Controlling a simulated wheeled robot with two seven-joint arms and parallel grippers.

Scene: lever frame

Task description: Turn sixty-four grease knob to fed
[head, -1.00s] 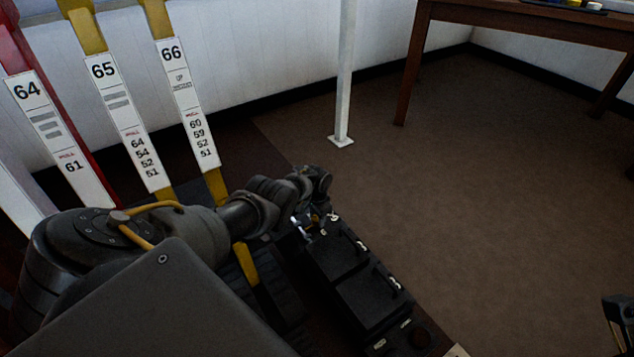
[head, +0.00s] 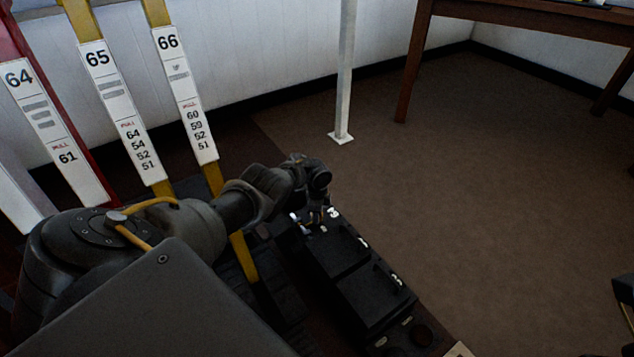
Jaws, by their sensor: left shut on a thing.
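My left gripper (head: 314,218) reaches down to the far end of a row of black boxes (head: 345,262). It is shut on a small knob there, which the jaws and wrist mostly hide. I cannot read its fed mark or tell how far it is turned. Lever 64 (head: 50,125), red with a white plate, stands at the far left. A dark part at the right edge (head: 625,295) looks like my right gripper, cut off by the frame; its jaws do not show clearly.
Yellow levers 65 (head: 120,110) and 66 (head: 185,95) stand behind my left arm. A white post (head: 345,70) rises from the floor behind the boxes. A wooden table (head: 530,25) stands at the back right. The brown floor (head: 480,180) at right is clear.

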